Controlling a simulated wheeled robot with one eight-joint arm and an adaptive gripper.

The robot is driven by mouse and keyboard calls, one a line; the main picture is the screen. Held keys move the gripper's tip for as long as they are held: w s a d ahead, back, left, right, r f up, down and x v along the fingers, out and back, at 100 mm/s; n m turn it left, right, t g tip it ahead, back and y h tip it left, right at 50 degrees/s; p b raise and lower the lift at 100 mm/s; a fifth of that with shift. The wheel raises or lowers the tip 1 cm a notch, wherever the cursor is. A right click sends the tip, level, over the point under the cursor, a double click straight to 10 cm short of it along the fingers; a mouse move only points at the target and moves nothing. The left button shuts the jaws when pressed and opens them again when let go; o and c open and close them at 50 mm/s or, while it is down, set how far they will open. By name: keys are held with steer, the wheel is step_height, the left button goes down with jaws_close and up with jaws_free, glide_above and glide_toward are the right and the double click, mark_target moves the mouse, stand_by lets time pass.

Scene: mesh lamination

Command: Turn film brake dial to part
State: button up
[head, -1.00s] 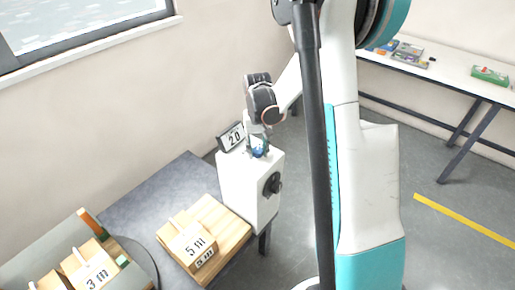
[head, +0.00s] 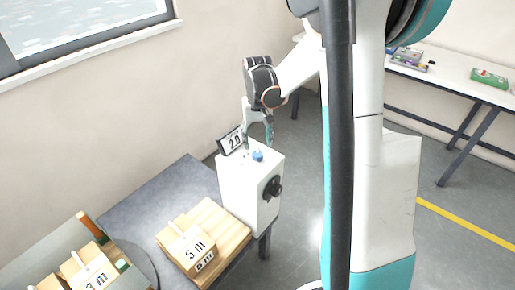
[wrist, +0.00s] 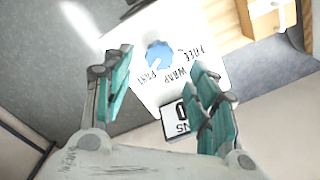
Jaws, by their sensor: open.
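The film brake dial is a small blue knob (head: 257,155) on top of a white box (head: 238,185). In the wrist view the dial (wrist: 160,55) sits between my fingers in the picture, with black words around it that seem to read PART, WRAP and FREE. The dial's exact pointing is hard to make out; its narrow end seems to lie toward the PART side. My gripper (head: 258,143) is open and empty just above the dial, and its teal fingers (wrist: 160,65) are apart from the knob.
A black knob (head: 272,187) is on the box's side. Wooden blocks marked 5 m (head: 195,250) and 3 m (head: 95,280) lie to the left. A white table (head: 455,82) stands at the back right.

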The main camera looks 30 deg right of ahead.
mark_target(258, 154)
step_height(258, 154, up, 6)
stand_by(0.7)
